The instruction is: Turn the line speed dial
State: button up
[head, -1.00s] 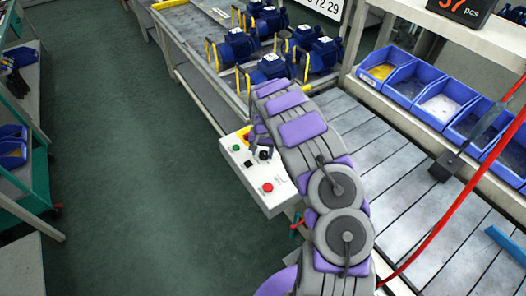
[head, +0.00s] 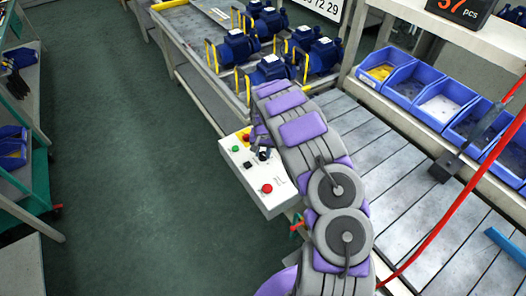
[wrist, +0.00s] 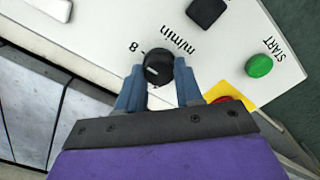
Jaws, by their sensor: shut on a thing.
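The line speed dial (wrist: 158,69) is a round black knob with a white pointer mark on the white control panel (wrist: 110,35). In the wrist view it sits between the two blue fingers of my gripper (wrist: 160,80), which is shut on it. The printed marks "8" and "m/min" show beside the dial. In the head view my gripper (head: 262,152) is over the panel (head: 264,196), and my arm partly hides the dial.
A green START button (wrist: 259,66), a black switch (wrist: 206,12) and a red button on yellow (wrist: 228,99) are close to the fingers. A red button (head: 267,188) is at the panel's near end. Blue pumps (head: 270,68) stand behind on the line.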

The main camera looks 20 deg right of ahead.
jog(key=shift+s, duration=0.1)
jog(key=n+p, duration=0.5)
jog(key=shift+a, duration=0.1)
jog(key=n+p, duration=0.6)
jog(key=shift+s, duration=0.1)
jog(key=n+p, duration=0.5)
jog(key=n, duration=0.1)
jog(key=shift+n, duration=0.4)
jog(key=n+p, duration=0.4)
jog(key=n, duration=0.1)
jog(key=shift+n, duration=0.3)
jog(key=o, duration=1)
jog(key=shift+o, duration=0.2)
